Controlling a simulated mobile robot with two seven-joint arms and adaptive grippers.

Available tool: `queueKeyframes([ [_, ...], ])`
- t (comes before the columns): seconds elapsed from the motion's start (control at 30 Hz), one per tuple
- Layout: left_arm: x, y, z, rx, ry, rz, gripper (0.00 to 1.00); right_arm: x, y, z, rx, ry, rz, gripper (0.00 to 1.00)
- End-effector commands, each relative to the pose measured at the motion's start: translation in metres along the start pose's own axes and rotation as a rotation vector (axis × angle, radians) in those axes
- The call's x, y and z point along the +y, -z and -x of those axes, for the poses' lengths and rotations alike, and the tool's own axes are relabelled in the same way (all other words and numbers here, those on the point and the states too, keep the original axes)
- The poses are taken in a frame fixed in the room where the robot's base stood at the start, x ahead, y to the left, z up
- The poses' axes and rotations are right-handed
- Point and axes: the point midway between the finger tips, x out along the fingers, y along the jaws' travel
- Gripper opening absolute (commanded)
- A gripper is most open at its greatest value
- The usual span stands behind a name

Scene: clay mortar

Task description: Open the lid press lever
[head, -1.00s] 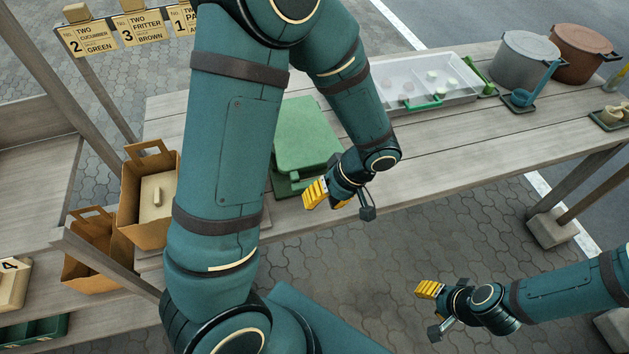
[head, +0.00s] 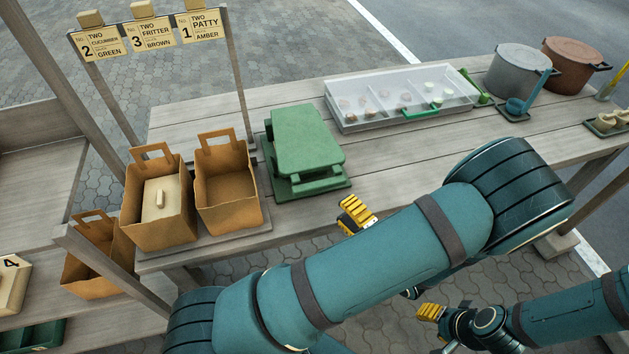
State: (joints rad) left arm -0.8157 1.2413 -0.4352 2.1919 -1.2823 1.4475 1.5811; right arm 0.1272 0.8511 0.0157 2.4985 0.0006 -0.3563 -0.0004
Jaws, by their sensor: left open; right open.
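The green lid press (head: 308,140) sits on the bench left of centre, with its flat top part lowered over its base. A green bar, which may be its lever, shows along the press's front edge; I cannot tell exactly. My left gripper (head: 354,213) is open and empty, just off the bench's front edge, in front and to the right of the press, not touching it. My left arm hides part of that gripper's wrist. My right gripper (head: 431,312) is open and empty, low at the right, away from the bench.
Paper bags (head: 228,190) stand left of the press; one holds a pale lidded box (head: 162,200). A clear-lidded case (head: 400,98), a grey pot (head: 518,70) and a brown pot (head: 577,65) stand to the right. A sign rack (head: 150,33) rises behind. Bench planks right of the press are bare.

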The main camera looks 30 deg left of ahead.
Motion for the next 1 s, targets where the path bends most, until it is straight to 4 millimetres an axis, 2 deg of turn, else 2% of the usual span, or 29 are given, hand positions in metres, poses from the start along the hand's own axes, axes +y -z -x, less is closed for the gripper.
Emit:
queueKeyframes([
  [0.3,0.001,-0.002,-0.064,-0.007,-0.002,-0.001,0.46,0.003,0.001,-0.007,0.003,0.000,0.000,0.46],
  [0.5,0.001,-0.002,-0.096,-0.006,-0.002,0.000,0.46,0.004,0.001,-0.010,0.005,0.000,0.001,0.46],
  [0.7,0.001,-0.001,-0.113,-0.003,-0.003,0.000,0.46,0.004,0.001,-0.011,0.006,0.000,0.001,0.46],
  [1.0,0.001,-0.001,-0.116,-0.003,-0.003,0.000,0.46,0.004,0.001,-0.011,0.006,0.000,0.001,0.46],
])
